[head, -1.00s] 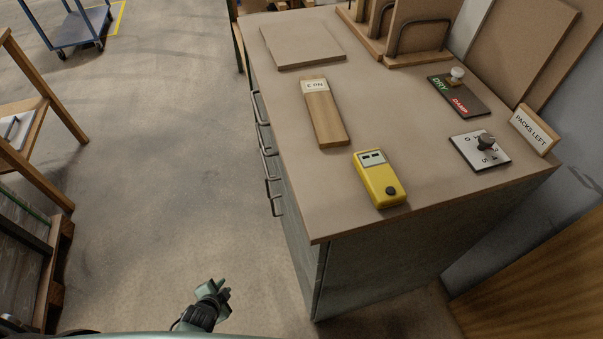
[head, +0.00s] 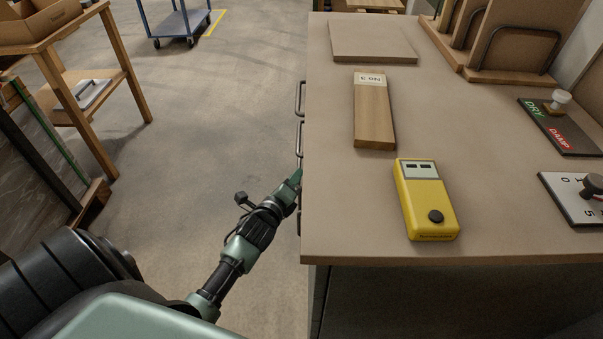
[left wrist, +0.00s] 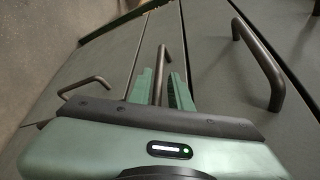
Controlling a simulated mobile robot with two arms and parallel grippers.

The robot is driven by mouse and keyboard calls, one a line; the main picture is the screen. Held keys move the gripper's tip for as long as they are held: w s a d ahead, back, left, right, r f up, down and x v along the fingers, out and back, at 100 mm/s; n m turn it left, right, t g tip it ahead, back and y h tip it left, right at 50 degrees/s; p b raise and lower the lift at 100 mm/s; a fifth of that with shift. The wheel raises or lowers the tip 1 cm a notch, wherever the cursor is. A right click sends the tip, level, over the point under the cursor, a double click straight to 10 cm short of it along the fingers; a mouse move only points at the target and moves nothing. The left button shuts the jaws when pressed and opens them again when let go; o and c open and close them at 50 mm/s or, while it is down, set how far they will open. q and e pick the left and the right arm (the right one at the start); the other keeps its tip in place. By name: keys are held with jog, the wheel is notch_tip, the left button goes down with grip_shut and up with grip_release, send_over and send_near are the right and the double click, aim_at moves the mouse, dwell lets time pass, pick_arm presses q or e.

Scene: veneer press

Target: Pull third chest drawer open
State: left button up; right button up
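The chest (head: 335,215) stands at the right in the head view, its drawer handles along its left side. Two handles show clearly there, an upper one (head: 300,98) and one nearer me (head: 299,138). My left gripper (head: 297,178) is at this side, by the handles. In the left wrist view my left gripper (left wrist: 161,90) has its green fingers on either side of a dark bar handle (left wrist: 161,65), with gaps beside the bar. The drawer fronts (left wrist: 212,60) look closed. I cannot tell that handle's place in the row. My right gripper is not in view.
On the chest top are a yellow meter (head: 425,200), a wood block (head: 374,115), a flat board (head: 372,42) and a dry/damp sign (head: 560,127). Neighbouring handles (left wrist: 262,65) flank the gripper. A wooden table (head: 75,85) stands left; the floor between is clear.

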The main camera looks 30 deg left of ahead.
pick_arm(q)
jog(key=shift+b+x, duration=0.35)
jog(key=shift+x, duration=1.85)
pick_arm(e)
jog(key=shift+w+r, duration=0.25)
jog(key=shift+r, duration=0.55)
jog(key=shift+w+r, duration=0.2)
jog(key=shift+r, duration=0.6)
pick_arm(q)
jog(key=shift+f, duration=0.1)
grip_shut()
